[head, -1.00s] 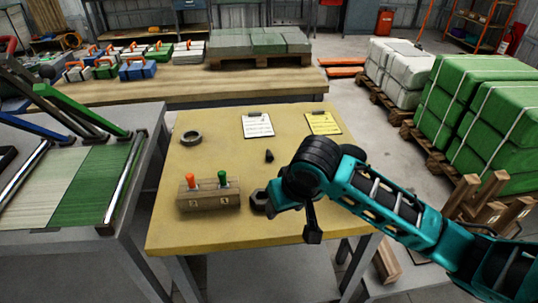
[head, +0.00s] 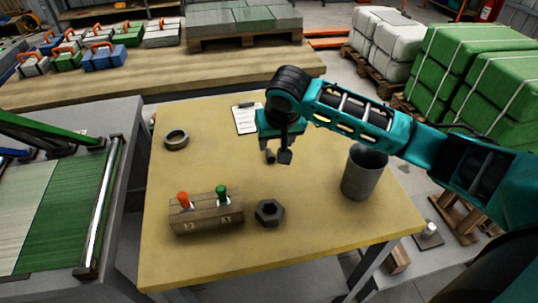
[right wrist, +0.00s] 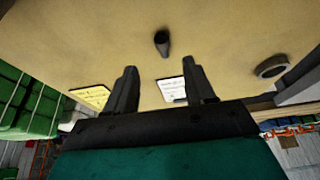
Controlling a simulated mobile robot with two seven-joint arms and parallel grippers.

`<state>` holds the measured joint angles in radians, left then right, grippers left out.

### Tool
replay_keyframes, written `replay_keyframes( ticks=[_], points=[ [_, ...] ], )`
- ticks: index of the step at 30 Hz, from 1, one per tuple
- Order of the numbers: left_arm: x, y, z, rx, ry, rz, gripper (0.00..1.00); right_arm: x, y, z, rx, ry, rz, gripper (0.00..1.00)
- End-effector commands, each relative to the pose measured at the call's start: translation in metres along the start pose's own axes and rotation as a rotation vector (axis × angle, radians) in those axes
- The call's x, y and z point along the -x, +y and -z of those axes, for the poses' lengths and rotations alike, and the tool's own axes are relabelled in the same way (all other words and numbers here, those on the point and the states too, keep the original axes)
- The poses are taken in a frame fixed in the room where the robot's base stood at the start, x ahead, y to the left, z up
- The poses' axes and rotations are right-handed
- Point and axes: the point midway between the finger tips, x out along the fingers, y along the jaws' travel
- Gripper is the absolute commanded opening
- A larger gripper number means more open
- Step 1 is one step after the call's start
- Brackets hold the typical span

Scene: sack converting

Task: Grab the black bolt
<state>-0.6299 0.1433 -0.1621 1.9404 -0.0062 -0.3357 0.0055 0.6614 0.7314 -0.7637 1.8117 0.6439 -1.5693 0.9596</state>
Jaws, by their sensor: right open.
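The black bolt (right wrist: 162,42) shows in the right wrist view as a small dark cylinder on the yellow table (head: 320,232). It lies beyond my right fingertips, roughly centred between them and apart from them. My right gripper (head: 277,155) is over the table in the head view, pointing down. Its two fingers (right wrist: 161,76) are spread with nothing between them in the right wrist view. In the head view the bolt is hard to tell from the dark fingers. My left gripper is not in view.
A hex nut (head: 269,212) and a wooden block with red and green pegs (head: 206,213) stand near the front. A grey cup (head: 364,172) stands to the right, a dark ring (head: 176,139) to the left. A clipboard (head: 246,119) lies behind my gripper.

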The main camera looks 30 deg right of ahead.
Motion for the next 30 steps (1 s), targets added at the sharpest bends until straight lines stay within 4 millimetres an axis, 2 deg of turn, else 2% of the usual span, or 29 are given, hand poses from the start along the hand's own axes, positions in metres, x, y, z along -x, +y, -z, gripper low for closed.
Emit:
replay_keyframes(
  ticks=[1, 8, 18, 26, 30],
  points=[
    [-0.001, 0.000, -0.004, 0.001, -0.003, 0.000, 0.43, -0.010, 0.000, -0.001, -0.001, -0.001, -0.001, 0.54],
    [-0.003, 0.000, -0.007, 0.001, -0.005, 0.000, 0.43, -0.028, -0.001, 0.000, 0.000, 0.001, 0.000, 0.54],
    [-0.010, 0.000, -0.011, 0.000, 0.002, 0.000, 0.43, -0.073, -0.004, 0.001, 0.001, 0.000, -0.001, 0.54],
    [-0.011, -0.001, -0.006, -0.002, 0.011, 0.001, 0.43, -0.076, -0.004, 0.002, 0.002, 0.002, 0.001, 0.54],
    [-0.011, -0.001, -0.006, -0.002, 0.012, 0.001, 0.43, -0.076, -0.004, 0.002, 0.002, 0.002, 0.001, 0.43]
  ],
)
